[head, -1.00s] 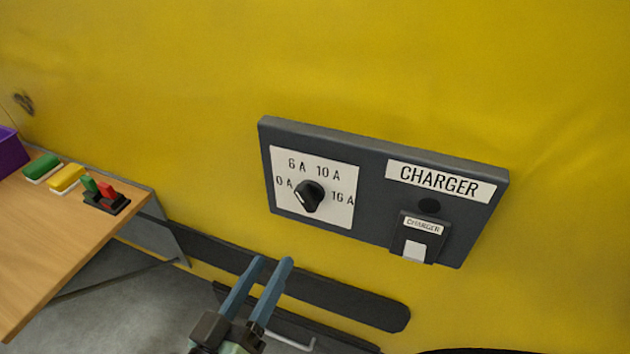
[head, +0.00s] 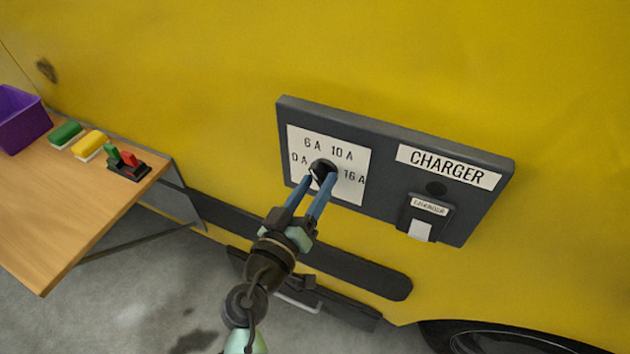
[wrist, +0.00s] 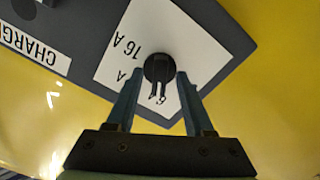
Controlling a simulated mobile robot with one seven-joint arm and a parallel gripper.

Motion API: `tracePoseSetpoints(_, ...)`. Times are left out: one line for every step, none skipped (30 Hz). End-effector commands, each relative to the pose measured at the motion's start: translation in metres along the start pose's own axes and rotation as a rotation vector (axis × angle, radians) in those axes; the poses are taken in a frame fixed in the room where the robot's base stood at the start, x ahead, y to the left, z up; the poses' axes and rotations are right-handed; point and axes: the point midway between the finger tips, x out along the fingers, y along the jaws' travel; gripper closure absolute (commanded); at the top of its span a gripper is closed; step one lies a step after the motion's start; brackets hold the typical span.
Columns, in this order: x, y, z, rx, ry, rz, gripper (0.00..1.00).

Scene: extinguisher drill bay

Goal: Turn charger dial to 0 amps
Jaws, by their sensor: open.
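The charger dial is a black knob (head: 322,168) on a white plate (head: 350,190) marked 0 A, 6 A, 10 A and 16 A. My gripper (head: 318,178) is open at the dial, its blue fingers reaching up from below. In the wrist view, the knob (wrist: 158,67) lies between the two fingertips, with small gaps visible on both sides. There its narrow end points down the picture, close to the partly hidden 6 label. The 0 A label is not seen in the wrist view. The fingers cover part of the knob in the head view, so its exact setting is unclear there.
A wooden table (head: 60,215) at left holds a purple bin (head: 20,120), green and yellow blocks, and a small red-green switch (head: 128,160).

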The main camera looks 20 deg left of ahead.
Motion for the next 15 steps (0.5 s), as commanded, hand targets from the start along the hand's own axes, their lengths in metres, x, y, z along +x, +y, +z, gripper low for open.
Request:
tracePoseSetpoints(0.0012, 0.0001, 0.0001, 0.000, 0.000, 0.000, 0.47)
tracePoseSetpoints(0.0014, 0.0001, 0.0003, 0.000, 0.000, 0.000, 0.47)
tracePoseSetpoints(0.0015, 0.0000, 0.0004, 0.000, 0.000, 0.000, 0.47)
tracePoseSetpoints(0.0014, 0.0000, 0.0004, 0.000, 0.000, 0.000, 0.47)
tracePoseSetpoints(0.0014, 0.0000, 0.0005, 0.000, 0.000, 0.000, 0.47)
tracePoseSetpoints(0.0013, 0.0000, 0.0004, 0.000, 0.000, 0.000, 0.47)
tracePoseSetpoints(0.0013, 0.0000, 0.0004, 0.000, 0.000, 0.000, 0.47)
tracePoseSetpoints(0.0012, 0.0000, 0.0004, 0.000, 0.000, 0.000, 0.49)
tracePoseSetpoints(0.0012, 0.0001, 0.0003, 0.000, 0.000, 0.000, 0.56)
tracePoseSetpoints(0.0012, 0.0001, 0.0003, 0.000, 0.000, 0.000, 0.62)
tracePoseSetpoints(0.0011, 0.0001, 0.0003, 0.000, 0.000, 0.000, 0.67)
tracePoseSetpoints(0.0011, 0.0001, 0.0003, 0.000, 0.000, 0.000, 0.74)
tracePoseSetpoints(0.0011, 0.0001, 0.0003, 0.000, 0.000, 0.000, 0.80)
tracePoseSetpoints(0.0011, 0.0001, 0.0002, 0.000, 0.000, 0.000, 0.85)
tracePoseSetpoints(0.0010, 0.0001, 0.0002, 0.000, 0.000, 0.000, 0.93)
